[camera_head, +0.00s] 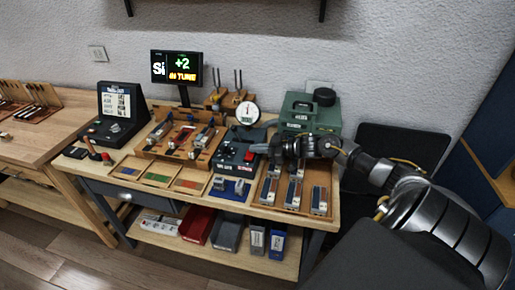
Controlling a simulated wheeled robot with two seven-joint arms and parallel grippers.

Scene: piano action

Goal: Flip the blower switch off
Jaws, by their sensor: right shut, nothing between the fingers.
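My right arm comes in from the right, and my right gripper (262,149) is shut and empty. It points left over the right part of the bench, by a dark blue unit (229,158) with a small red part (249,156) near the fingertips. I cannot tell whether the fingertips touch it. A green box (297,113) with a black round part on top stands behind the gripper. The blower switch is too small to make out for sure, and my gripper may hide part of it. My left gripper is not in view.
A round dial gauge (247,113) stands behind the blue unit. A wooden tray (265,189) with several blocks lies below my gripper. A wooden rack (160,150) holds tools. Bins (197,225) sit on the lower shelf.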

